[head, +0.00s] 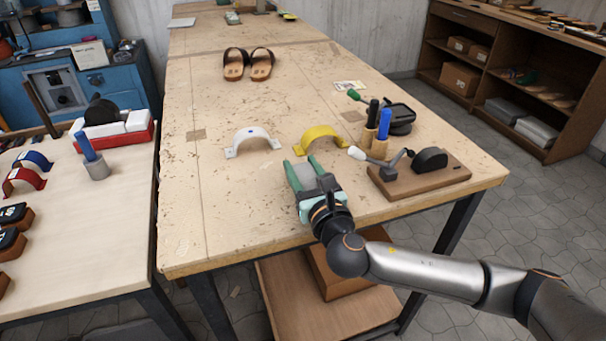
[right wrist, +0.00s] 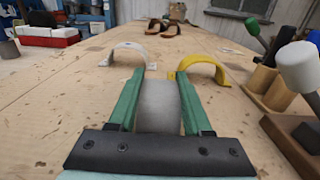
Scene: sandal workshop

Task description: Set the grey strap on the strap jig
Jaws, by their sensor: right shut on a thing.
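My right gripper (head: 308,170) is over the near part of the wooden bench, its green fingers pointing away from me. It is shut on the grey strap (head: 317,183). In the right wrist view the grey strap (right wrist: 160,106) shows as a curved grey band between the green fingers (right wrist: 160,78). The strap's ends are hidden. The strap jig seems to be the wooden board (head: 440,187) with a black rounded form (head: 430,160) and a white-knobbed lever (head: 358,153). It stands on the bench to the right of the gripper, apart from it. My left gripper is out of view.
A white strap (head: 254,139) and a yellow strap (head: 322,137) stand arched beyond the gripper. Blue and black handled tools (head: 383,128) stand in a wooden holder behind the jig. Sandals (head: 248,66) lie farther back. The bench's left front part is clear.

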